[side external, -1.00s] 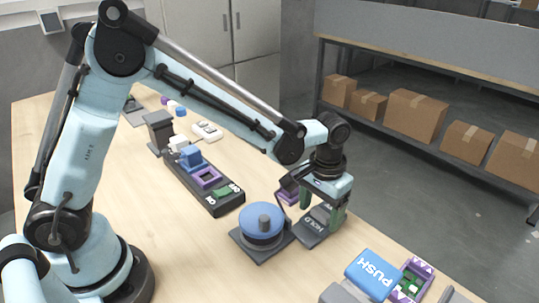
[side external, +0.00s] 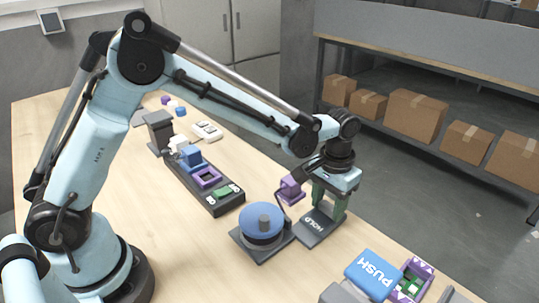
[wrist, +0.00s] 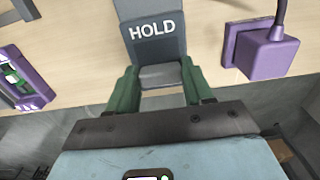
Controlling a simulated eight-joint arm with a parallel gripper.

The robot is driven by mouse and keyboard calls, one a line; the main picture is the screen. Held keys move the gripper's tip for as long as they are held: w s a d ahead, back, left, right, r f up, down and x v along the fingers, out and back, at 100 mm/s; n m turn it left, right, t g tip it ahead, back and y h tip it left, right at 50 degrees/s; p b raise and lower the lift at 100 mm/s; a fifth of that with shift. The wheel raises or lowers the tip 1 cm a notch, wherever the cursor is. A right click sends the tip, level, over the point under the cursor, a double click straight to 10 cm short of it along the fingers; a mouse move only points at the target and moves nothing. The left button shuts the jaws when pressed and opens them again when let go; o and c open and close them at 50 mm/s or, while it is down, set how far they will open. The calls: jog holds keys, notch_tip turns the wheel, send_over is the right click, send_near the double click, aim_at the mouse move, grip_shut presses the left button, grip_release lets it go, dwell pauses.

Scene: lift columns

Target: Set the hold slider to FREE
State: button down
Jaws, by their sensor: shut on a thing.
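The hold slider unit is a dark grey base (side external: 322,236) marked HOLD, near the far edge of the table. Its HOLD plate (wrist: 155,38) faces the wrist camera, top middle. My gripper (side external: 328,203) is over the far end of the base. In the wrist view, its green fingers are shut on a grey slider block (wrist: 160,77), one finger on each side, just below the HOLD plate. No FREE label can be read in either view.
A purple block with a dark rod (wrist: 262,52) stands close beside the slider. A blue round knob (side external: 263,222) is to its left, and a blue PUSH block (side external: 371,274) is at the front right. A long dark panel (side external: 205,190) with coloured blocks lies further left.

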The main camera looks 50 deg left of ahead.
aim_at(325, 205)
jog(key=shift+c, duration=2.2)
grip_release()
jog(key=shift+w, duration=0.25)
notch_tip(325, 205, up, 12)
jog(key=shift+s+a+r, duration=0.1)
jog(key=shift+r, duration=0.05)
jog(key=s+a+t, duration=0.7)
jog(key=s+a, duration=0.6)
jog(key=s, duration=0.1)
jog(key=shift+s+a+f, duration=0.4)
jog(key=shift+f, duration=0.05)
